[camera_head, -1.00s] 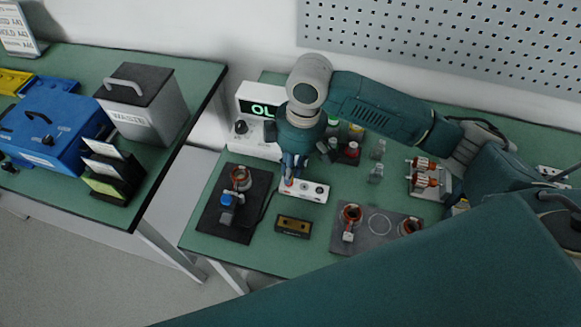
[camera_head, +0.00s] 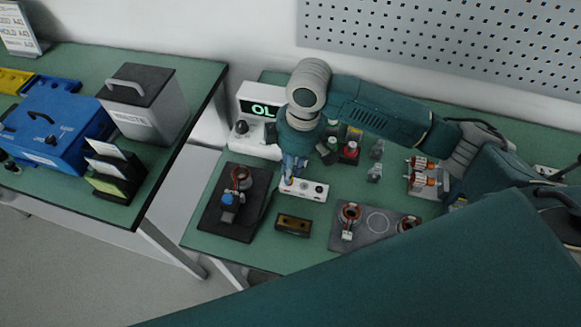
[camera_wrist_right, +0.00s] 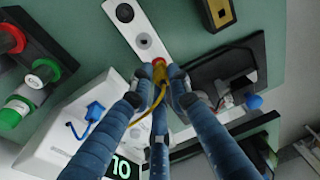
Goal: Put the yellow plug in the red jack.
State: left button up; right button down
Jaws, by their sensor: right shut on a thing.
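My right gripper (camera_head: 291,174) points down at the left end of a white jack strip (camera_head: 315,191) on the green bench. In the right wrist view, my gripper (camera_wrist_right: 158,82) is shut on the yellow plug (camera_wrist_right: 160,74), and a yellow cable trails from it between the fingers. The plug is at the end of the white strip (camera_wrist_right: 131,27), where a little red shows around its tip. The fingers and plug cover most of the red jack, so how deep the plug sits cannot be told. My left gripper is not in view.
A white meter (camera_head: 246,148) reading "OL" stands behind left of the gripper. A dark plate (camera_head: 211,222) with a copper coil lies left of the strip. A yellow-and-black block (camera_head: 293,225) lies in front. Red and green spools (camera_head: 348,152) stand behind right.

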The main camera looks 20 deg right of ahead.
jog(key=shift+f+p, duration=0.1)
jog(key=shift+p, duration=0.25)
jog(key=shift+f+p, duration=0.35)
jog(key=shift+f, duration=0.05)
dwell(0.8)
jog(key=shift+f+p, duration=0.1)
jog(key=shift+p, duration=0.4)
jog(key=shift+f, duration=0.1)
jog(key=shift+f+p, duration=0.3)
jog(key=shift+p, duration=0.05)
